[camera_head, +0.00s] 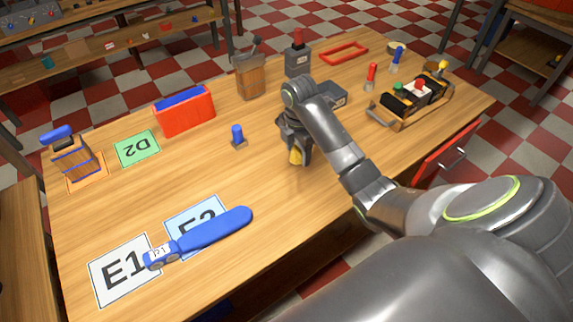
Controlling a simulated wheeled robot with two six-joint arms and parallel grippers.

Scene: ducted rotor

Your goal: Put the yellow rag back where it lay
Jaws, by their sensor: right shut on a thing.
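My right gripper (297,152) reaches down over the middle of the wooden table (335,170), its arm coming in from the right. It is shut on the yellow rag (294,157), of which only a small yellow part shows between the fingers. The gripper and wrist hide the rest of the rag. I cannot tell whether the rag touches the table. My left gripper is not in view.
A small blue-topped peg (238,136) stands left of the gripper. A red box (184,111), a wooden holder (249,77) and a grey box (297,61) stand behind. A blue tool (215,231) lies over the E2 card (180,216). The table's front middle is clear.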

